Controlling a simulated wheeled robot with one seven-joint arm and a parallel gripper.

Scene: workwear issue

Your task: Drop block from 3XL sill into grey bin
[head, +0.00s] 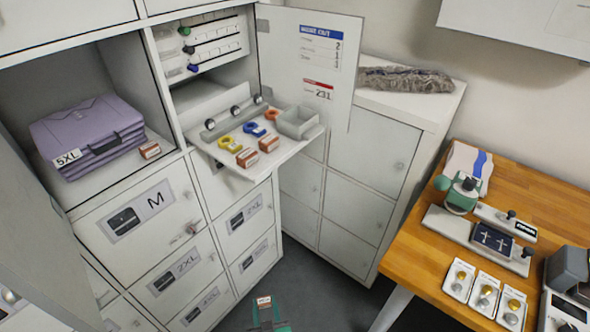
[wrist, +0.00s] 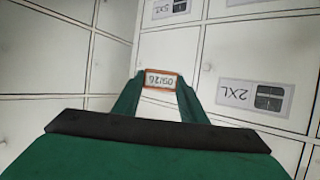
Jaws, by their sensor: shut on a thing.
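My gripper (head: 266,308) is low at the bottom of the head view, in front of the lockers. It is shut on a small orange-brown block with a white label (head: 264,301). In the wrist view the block (wrist: 161,80) sits between the two green fingertips, its printed label upside down. The grey bin (head: 297,122) is an open box on the right end of the fold-down shelf, well above and beyond my gripper. I cannot make out a 3XL label.
The fold-down shelf (head: 233,170) also holds two similar blocks (head: 247,157), (head: 269,143) and coloured tape rings. Another block (head: 150,149) lies beside purple folded clothes (head: 88,130) marked 5XL. An open door (head: 308,75) stands behind the shelf. A wooden bench (head: 410,262) is at right.

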